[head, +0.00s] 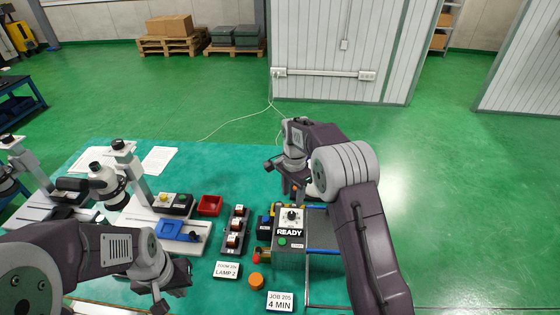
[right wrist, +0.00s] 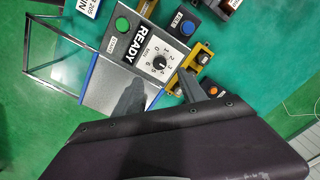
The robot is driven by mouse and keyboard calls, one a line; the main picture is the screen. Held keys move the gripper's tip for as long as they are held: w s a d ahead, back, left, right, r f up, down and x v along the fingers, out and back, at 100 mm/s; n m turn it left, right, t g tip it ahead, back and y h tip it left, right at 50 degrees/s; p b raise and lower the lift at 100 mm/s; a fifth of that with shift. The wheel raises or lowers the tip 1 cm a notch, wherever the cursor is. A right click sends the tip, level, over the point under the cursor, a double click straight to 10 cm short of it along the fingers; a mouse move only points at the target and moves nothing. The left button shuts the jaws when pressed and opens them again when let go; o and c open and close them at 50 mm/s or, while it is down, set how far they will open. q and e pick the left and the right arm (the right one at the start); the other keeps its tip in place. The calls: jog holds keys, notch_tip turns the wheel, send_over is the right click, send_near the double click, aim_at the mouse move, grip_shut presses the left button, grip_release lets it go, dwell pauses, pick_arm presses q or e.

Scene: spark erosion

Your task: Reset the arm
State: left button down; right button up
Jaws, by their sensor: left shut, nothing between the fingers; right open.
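The grey machine box (head: 290,228) stands at the front right of the teal table, with a READY label, a black dial and a green START button. In the right wrist view its face (right wrist: 150,55) shows the dial's scale and the green button. My right gripper (head: 287,184) is open and empty, above and behind the box in the head view. The right gripper (right wrist: 165,92) shows only partly in the wrist view, beside the machine. My left gripper (head: 163,296) is shut and empty at the table's front left, left of the LAMP 2 card (head: 226,270).
A JOB 205, 4 MIN card (head: 280,301) and an orange knob (head: 256,281) lie in front of the machine. Left are a rack of copper-coloured parts (head: 235,231), a red bin (head: 210,206), a blue tray (head: 169,229) and microscope-like stands (head: 129,172). The table's back middle is clear.

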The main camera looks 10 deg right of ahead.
jog(key=s+d+r+n, duration=0.1)
jog(key=s+r, duration=0.6)
jog(key=s, duration=0.2)
jog(key=s+f+n, duration=0.4)
jog(key=s+n, duration=0.1)
jog(key=s, duration=0.2)
jog(key=s+d+f+n+t, duration=0.1)
jog(key=s+f+n, duration=0.2)
jog(key=s+n, duration=0.3)
jog(key=shift+s+f, duration=0.35)
jog(key=shift+s, duration=0.6)
